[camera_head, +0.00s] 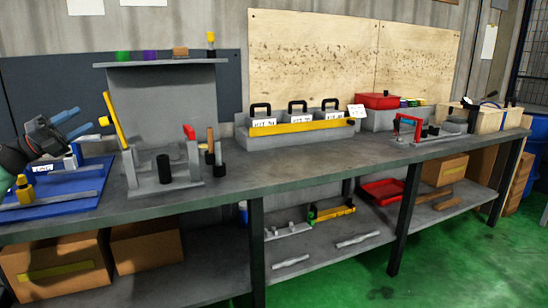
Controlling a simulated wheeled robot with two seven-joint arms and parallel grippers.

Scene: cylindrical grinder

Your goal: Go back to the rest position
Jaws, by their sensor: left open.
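My left gripper (72,127) comes in at the left edge, above the blue mat at the left end of the workbench. Its two blue-grey fingers point right and stand apart, with nothing between them. It is beside a grey fixture (163,190) that has a yellow lever (115,120) tilted up on its left side. My right gripper is not in view.
The grey workbench (300,165) runs across the view. A blue mat (75,205) with a white labelled block lies at left. A grey tray with black-handled bins (280,140) stands mid-bench. A red bin (377,101) is farther right. Green floor (440,250) in front is clear.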

